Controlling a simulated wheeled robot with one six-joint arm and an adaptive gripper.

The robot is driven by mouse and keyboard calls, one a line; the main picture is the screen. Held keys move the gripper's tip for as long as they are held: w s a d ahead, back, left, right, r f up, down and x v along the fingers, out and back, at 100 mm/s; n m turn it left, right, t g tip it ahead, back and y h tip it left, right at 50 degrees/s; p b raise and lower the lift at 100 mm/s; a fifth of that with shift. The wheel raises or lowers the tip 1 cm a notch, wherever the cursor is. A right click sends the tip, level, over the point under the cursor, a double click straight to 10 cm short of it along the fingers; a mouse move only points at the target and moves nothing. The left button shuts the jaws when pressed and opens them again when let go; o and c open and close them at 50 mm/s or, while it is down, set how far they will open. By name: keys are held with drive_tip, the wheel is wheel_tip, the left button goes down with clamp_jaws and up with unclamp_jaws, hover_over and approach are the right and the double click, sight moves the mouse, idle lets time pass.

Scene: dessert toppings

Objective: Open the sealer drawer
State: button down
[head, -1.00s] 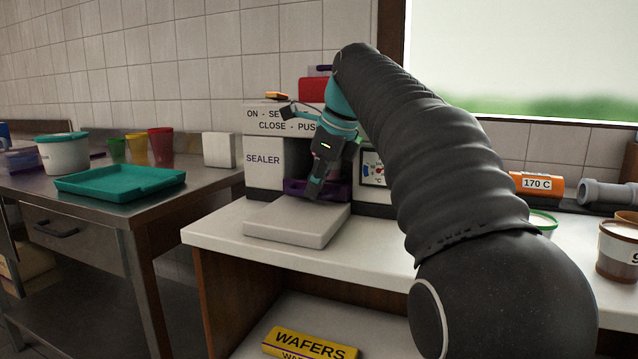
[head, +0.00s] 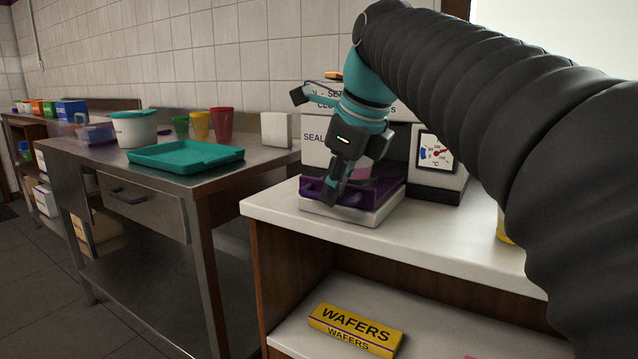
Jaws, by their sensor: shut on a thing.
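The sealer (head: 314,152) is a white machine on the white counter, with a dial on its right side. Its purple drawer (head: 380,192) stands pulled out over the grey-white slab (head: 362,215) in front of the machine. My gripper (head: 335,197) points down at the drawer's front and is shut on it, probably at the handle. My arm and gripper hide much of the sealer's front, its lettering and part of the drawer.
A steel table to the left holds a teal tray (head: 185,156), a white tub (head: 135,128) and coloured cups (head: 221,124). A yellow wafers box (head: 355,329) lies on the shelf below the counter.

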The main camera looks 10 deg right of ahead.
drive_tip(key=c, duration=1.4)
unclamp_jaws()
drive_tip(key=shift+c, duration=0.2)
drive_tip(key=shift+r, duration=0.1)
drive_tip(key=v, duration=1.2)
drive_tip(key=s+f+n, duration=0.4)
drive_tip(key=f+n, duration=0.4)
drive_tip(key=f, duration=0.4)
drive_tip(key=s+d+f+n+h, duration=0.1)
drive_tip(key=s+f+n, duration=0.3)
drive_tip(key=f+n, duration=0.5)
drive_tip(key=s+d+f+n+t+h, duration=0.1)
drive_tip(key=s+f+n, duration=0.3)
drive_tip(key=f, duration=1.2)
drive_tip(key=n, duration=0.4)
drive_tip(key=shift+s+d+f+n, duration=0.25)
drive_tip(key=shift+s+f+n, duration=0.05)
drive_tip(key=shift+s, duration=0.05)
